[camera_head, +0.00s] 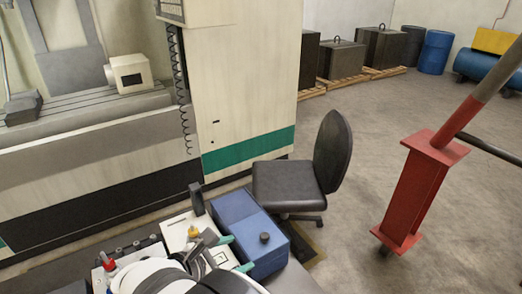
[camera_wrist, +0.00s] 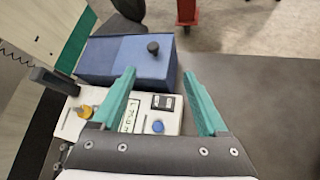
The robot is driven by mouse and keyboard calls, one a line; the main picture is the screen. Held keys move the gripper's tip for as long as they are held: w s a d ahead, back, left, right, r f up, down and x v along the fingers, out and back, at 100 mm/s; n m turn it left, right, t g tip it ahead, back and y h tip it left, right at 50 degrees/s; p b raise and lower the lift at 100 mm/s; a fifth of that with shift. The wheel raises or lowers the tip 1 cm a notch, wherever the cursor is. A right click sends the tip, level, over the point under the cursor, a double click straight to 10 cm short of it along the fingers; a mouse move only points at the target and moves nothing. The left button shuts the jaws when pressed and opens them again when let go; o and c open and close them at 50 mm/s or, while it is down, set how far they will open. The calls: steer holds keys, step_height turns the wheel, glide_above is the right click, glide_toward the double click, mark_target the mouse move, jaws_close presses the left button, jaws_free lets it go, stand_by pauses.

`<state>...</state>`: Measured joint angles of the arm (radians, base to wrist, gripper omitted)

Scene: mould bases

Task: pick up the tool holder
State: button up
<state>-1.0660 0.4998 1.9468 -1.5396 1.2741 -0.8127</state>
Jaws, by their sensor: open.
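My gripper (camera_wrist: 159,74) is open and empty, its two green fingers spread apart. In the head view my gripper (camera_head: 236,254) is at the bottom, beside the blue box. I cannot tell for sure which thing is the tool holder. A small black upright piece (camera_head: 264,238) stands on top of the blue box (camera_head: 235,212). In the wrist view this black piece (camera_wrist: 153,48) shows beyond the fingertips, between their lines and apart from them. A yellow-topped piece (camera_head: 193,232) stands on a white device left of the gripper; it also shows in the wrist view (camera_wrist: 86,112).
The white device (camera_wrist: 167,121) has a display and a blue button. A black upright block (camera_head: 197,199) stands behind it. A red-topped piece (camera_head: 108,261) and several dark pieces are at lower left. A chair (camera_head: 300,180) and red post (camera_head: 420,195) stand beyond. Bare grey surface (camera_wrist: 250,95) lies right.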

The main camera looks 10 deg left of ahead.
mark_target(191, 235)
steer(key=s+a+f+n+t+y, duration=0.2)
steer(key=a+n, duration=0.3)
steer(key=a, duration=0.2)
steer(key=s+a+f+n+t+y, duration=0.1)
steer(key=s+a+f+n+y, duration=0.2)
steer(key=a, duration=0.5)
steer(key=shift+n, duration=0.6)
steer(key=x, duration=0.5)
steer(key=r+x, duration=0.1)
steer(key=x, duration=1)
steer(key=shift+w+a+r, duration=0.2)
steer(key=shift+w+r, duration=0.15)
steer(key=shift+w, duration=0.1)
jaws_close()
